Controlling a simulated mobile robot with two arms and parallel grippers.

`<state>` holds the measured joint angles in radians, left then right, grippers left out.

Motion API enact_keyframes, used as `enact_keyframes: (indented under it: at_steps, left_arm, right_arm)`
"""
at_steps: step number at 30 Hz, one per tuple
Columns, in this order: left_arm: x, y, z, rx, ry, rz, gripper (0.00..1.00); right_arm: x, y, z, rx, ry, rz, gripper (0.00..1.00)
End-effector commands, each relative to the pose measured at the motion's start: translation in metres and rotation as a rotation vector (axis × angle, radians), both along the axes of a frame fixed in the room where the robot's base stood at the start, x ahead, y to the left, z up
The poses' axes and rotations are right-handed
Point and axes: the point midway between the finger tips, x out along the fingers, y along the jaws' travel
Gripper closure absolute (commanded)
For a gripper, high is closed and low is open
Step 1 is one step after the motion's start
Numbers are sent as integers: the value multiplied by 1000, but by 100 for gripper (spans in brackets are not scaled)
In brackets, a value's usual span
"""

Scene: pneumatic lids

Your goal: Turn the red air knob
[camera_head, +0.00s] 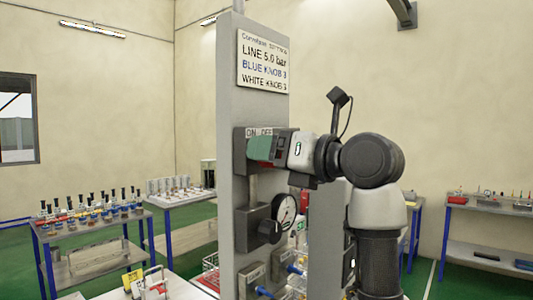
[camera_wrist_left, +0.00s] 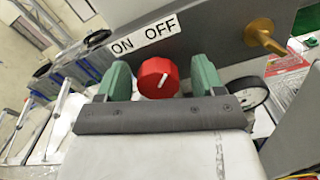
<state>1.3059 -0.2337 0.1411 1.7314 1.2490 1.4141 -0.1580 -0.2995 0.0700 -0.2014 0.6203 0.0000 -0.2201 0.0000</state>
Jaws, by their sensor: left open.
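The red air knob (camera_wrist_left: 157,72) shows in the left wrist view on the grey panel, under a white ON/OFF label (camera_wrist_left: 146,34). A white line on its face slants up to the right. My left gripper (camera_wrist_left: 161,84) is open, with one green finger on each side of the knob; I cannot tell whether they touch it. My right gripper is in neither view.
A grey post (camera_head: 232,90) carries a sign (camera_head: 263,61) reading line 5.0 bar. Tables with bottles (camera_head: 92,212) stand left; another table (camera_head: 490,208) stands right.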

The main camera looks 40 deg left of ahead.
Motion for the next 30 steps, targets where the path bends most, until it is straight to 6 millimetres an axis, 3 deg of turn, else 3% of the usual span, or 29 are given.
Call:
enact_keyframes:
  at_steps: [3,13,23,30]
  left_arm:
    - [0,0,0,0,0,0,33]
    - [0,0,0,-1,0,1,81]
    - [-1,1,-1,2,-36,2,81]
    - [-1,1,-3,16,-169,3,81]
  right_arm:
    - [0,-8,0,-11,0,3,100]
    - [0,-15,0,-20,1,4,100]
    - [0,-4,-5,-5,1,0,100]
    - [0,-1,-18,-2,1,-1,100]
